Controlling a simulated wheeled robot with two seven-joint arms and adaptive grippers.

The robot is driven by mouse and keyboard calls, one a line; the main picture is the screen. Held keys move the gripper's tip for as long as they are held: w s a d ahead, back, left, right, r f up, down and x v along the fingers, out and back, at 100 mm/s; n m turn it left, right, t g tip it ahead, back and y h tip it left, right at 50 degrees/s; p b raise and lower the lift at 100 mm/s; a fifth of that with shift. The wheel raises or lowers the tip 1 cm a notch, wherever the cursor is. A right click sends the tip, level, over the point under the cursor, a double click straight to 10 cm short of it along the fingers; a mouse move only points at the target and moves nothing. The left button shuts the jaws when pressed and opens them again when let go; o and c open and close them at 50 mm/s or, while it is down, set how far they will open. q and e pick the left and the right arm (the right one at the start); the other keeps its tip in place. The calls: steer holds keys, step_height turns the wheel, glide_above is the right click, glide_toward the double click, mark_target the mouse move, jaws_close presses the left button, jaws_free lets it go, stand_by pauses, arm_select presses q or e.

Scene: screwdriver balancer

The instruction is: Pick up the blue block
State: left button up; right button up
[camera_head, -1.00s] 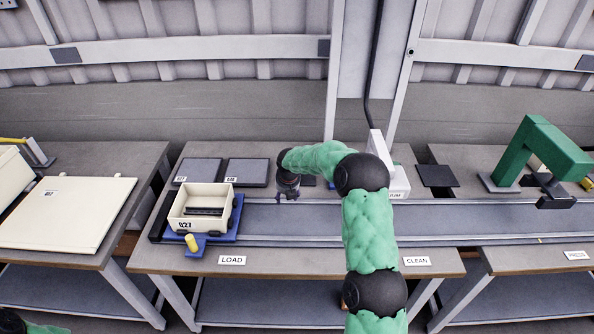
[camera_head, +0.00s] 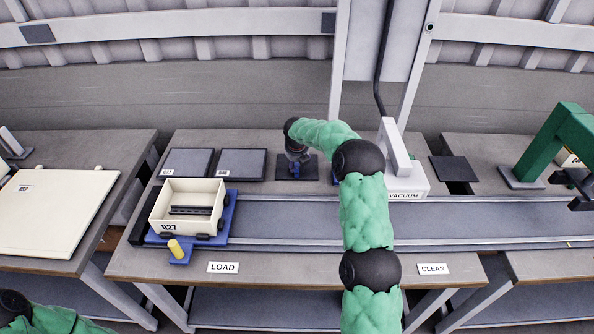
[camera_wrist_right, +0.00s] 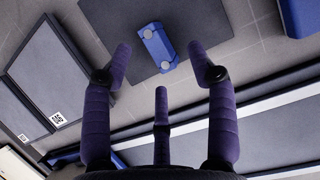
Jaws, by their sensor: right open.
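The blue block (camera_wrist_right: 158,47) lies on a dark square pad (camera_wrist_right: 110,30) in the right wrist view, with two round grey spots on its top. My right gripper (camera_wrist_right: 160,58) is open above it. Two fingers are spread to either side of the block and a third is below it in the picture; none visibly touches it. In the head view my right gripper (camera_head: 296,163) points down over the dark pad (camera_head: 283,172) behind the conveyor, largely hiding the block. My left arm shows at the bottom left corner, but its gripper is out of the picture.
A cream box marked 027 (camera_head: 181,215) stands on a blue carrier at the left end of the conveyor (camera_head: 290,218). Two grey pads (camera_head: 241,164) lie left of the dark pad. The white vacuum unit (camera_head: 406,179) stands to the right, near my right arm. A green frame (camera_head: 560,140) is further right.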

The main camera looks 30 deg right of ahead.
mark_target(296, 165)
steer(key=shift+w+a+b+x, duration=0.15)
steer(key=shift+b+x, duration=0.4)
steer(key=shift+x, duration=0.75)
steer(key=shift+w+a+b+x, duration=0.1)
steer(key=shift+b+x, duration=0.4)
steer(key=shift+x, duration=0.8)
steer(key=c, duration=1.1)
